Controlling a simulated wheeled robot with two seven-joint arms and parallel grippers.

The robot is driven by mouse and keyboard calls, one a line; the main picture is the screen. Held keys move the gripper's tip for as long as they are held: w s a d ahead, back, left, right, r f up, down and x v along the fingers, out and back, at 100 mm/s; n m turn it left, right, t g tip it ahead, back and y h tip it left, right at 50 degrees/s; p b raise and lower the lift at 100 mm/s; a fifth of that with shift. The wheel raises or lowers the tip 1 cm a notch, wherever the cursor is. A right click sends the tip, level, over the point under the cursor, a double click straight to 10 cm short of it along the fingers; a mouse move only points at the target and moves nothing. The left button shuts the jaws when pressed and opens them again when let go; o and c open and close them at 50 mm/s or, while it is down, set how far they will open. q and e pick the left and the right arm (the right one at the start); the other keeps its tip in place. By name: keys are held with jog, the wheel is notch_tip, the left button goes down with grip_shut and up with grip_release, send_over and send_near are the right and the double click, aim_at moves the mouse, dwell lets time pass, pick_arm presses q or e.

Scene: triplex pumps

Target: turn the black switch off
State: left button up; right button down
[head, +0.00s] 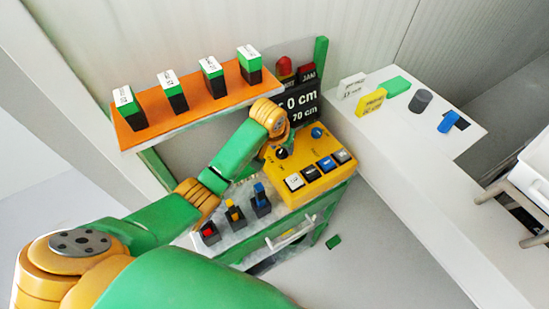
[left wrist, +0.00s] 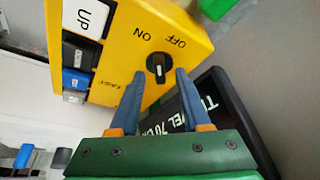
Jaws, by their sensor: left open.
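The black switch (left wrist: 158,67) is a round rotary knob with a pale mark, on the yellow control box (left wrist: 205,42), below the printed words ON and OFF, which appear inverted in the left wrist view. I cannot tell surely which word it points to. My left gripper (left wrist: 160,80) is open, its two blue-grey fingers on either side of the switch in that picture; contact is not clear. In the head view the black switch (head: 281,153) shows on the yellow box (head: 310,190), just below my left wrist. My right gripper is not in view.
The box also carries a blue knob (head: 318,132) and several push buttons. A dark display panel (head: 300,105) stands right behind it. An orange shelf (head: 190,108) with labelled blocks is at left. Small coloured switches (head: 234,214) sit in front. A white counter (head: 375,140) is at right.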

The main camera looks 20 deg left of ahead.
pick_arm(q)
jog(key=shift+s+a+r+b, duration=0.15)
jog(key=shift+s+b, duration=0.4)
jog(key=shift+s, duration=2.55)
jog(key=shift+s+d+r+b, duration=0.15)
jog(key=shift+s+b, duration=0.4)
jog(key=shift+s, duration=2.55)
jog(key=shift+a, duration=0.1)
